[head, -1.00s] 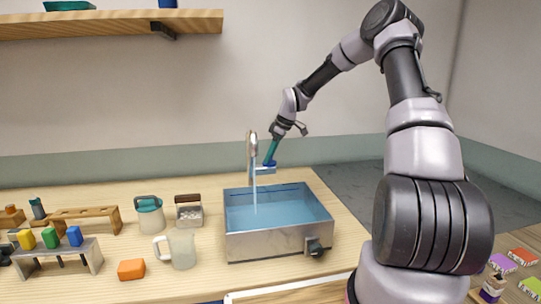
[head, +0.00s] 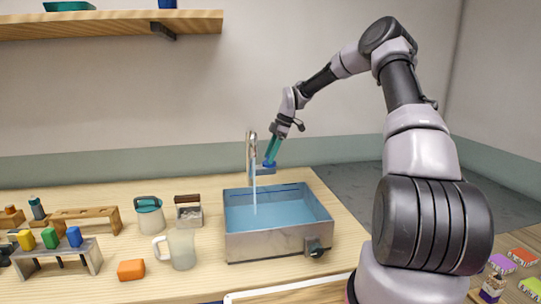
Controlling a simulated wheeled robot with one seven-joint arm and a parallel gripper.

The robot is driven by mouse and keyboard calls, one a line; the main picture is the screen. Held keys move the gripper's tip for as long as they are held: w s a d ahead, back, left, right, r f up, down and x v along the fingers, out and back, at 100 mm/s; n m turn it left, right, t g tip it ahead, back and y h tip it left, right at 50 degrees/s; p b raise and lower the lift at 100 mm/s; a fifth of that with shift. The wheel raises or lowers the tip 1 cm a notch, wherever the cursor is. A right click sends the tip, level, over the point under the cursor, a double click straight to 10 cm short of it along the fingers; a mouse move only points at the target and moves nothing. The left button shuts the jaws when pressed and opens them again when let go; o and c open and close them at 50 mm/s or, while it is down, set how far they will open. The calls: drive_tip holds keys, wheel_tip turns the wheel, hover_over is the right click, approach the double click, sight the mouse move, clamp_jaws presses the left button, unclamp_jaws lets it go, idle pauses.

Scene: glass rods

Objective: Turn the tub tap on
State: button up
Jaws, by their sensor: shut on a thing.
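The tap (head: 251,145) is a grey curved spout at the back of the metal tub (head: 275,243). A pale blue stream of water (head: 254,195) falls from the spout into the tub, which holds blue water. A small blue tap handle (head: 268,164) sits just right of the spout. My gripper (head: 269,160), with teal fingers pointing down, is shut on this handle. The fingertips are small in view and partly cover the handle.
A dark knob (head: 315,247) sticks out of the tub's front right. Left of the tub stand a clear mug (head: 181,249), a teal-lidded jar (head: 149,214) and a small caddy (head: 188,211). An orange block (head: 131,270) lies in front. A wooden shelf (head: 110,25) hangs above.

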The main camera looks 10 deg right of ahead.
drive_tip(key=shift+d, duration=0.1)
drive_tip(key=o, duration=1.4)
drive_tip(key=v, duration=1)
drive_tip(key=shift+d+r, duration=0.1)
drive_tip(key=shift+r, duration=0.3)
